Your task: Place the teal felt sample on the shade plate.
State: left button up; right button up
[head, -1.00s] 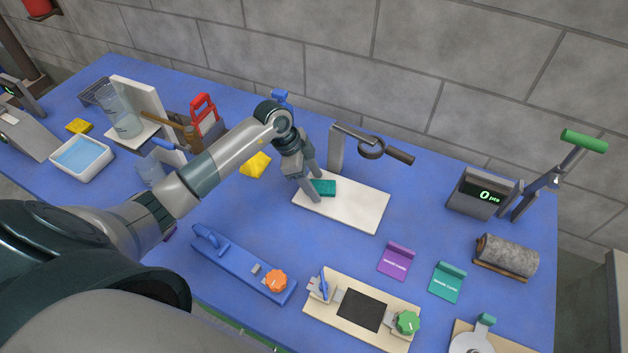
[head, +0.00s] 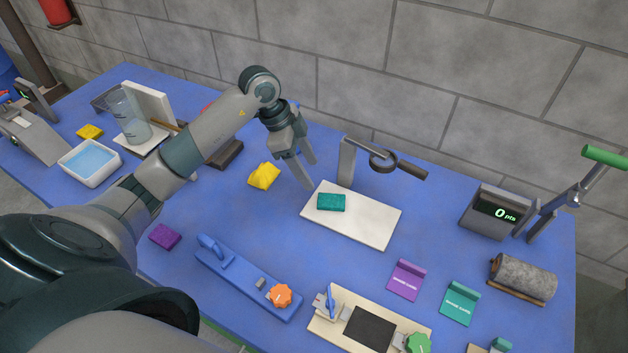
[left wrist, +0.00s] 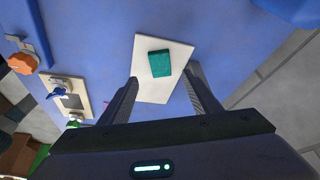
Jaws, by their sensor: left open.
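The teal felt sample (head: 331,202) lies flat on the white shade plate (head: 362,226), near the plate's left end in the head view. My left gripper (head: 309,175) is open and empty, above and beyond the plate's back left corner, apart from the sample. In the left wrist view the teal felt sample (left wrist: 160,63) rests on the plate (left wrist: 178,51), ahead of the two spread fingers (left wrist: 163,92). My right gripper is not in view.
A magnifier on a stand (head: 384,161) rises behind the plate. A yellow piece (head: 264,176) and a purple piece (head: 165,237) lie to the left. A blue tool with an orange knob (head: 281,295) and purple (head: 405,280) and teal (head: 460,302) cards are in front.

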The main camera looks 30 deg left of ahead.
pick_arm(q)
jog(key=shift+s+a+r, duration=0.15)
jog(key=shift+a+r, duration=0.05)
jog(key=shift+r, duration=0.35)
dwell(0.5)
dwell(0.6)
